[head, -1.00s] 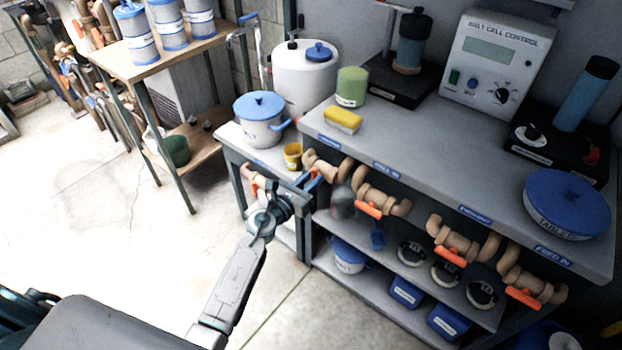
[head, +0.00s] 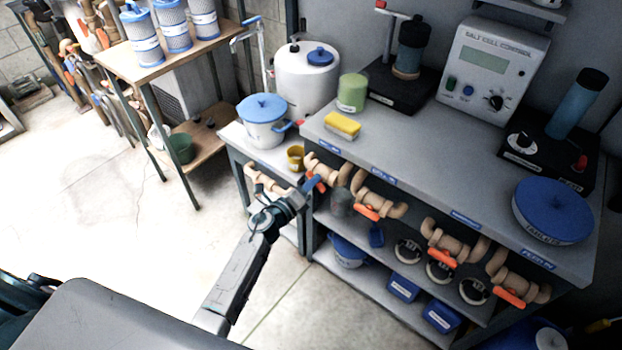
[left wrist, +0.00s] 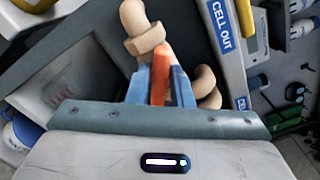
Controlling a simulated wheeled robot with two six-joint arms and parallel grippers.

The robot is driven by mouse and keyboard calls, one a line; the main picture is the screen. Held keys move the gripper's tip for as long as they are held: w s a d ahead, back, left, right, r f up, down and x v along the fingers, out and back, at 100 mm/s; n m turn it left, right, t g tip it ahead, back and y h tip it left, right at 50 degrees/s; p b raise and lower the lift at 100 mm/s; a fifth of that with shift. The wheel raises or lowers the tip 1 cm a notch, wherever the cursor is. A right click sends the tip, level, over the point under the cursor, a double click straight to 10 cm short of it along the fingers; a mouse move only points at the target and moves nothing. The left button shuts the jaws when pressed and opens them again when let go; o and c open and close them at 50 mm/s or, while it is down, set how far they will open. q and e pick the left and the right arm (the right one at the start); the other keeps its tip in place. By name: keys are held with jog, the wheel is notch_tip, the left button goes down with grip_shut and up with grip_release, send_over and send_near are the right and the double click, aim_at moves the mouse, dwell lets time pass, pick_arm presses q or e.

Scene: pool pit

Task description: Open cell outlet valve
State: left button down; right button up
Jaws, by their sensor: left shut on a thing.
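The cell outlet valve (head: 327,168) is a tan pipe fitting under the front edge of the bench, with an orange lever handle (head: 317,184). In the left wrist view the blue sign reading CELL OUT (left wrist: 221,25) is beside this tan fitting (left wrist: 143,32). My left gripper (head: 311,187) is at the handle. In the left wrist view its two blue fingers are on either side of the orange handle (left wrist: 160,84), shut on it. The fingers partly hide the handle and the fitting. My right gripper is not in view.
Several similar orange-handled valves, such as this one (head: 379,198), line the bench front to the right. A lower table with a blue-lidded pot (head: 264,122) and a yellow cup (head: 296,157) stands left of the bench. Open floor (head: 90,215) lies to the left.

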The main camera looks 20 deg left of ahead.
pick_arm(q)
jog(key=shift+f+n+p, duration=0.15)
jog(key=shift+n+p, duration=1.45)
jog(key=shift+n, duration=1.6)
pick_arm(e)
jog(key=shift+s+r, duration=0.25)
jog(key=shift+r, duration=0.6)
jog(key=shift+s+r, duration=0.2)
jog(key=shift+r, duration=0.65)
pick_arm(q)
jog(key=c, duration=1.4)
grip_release()
jog(key=shift+f, duration=0.1)
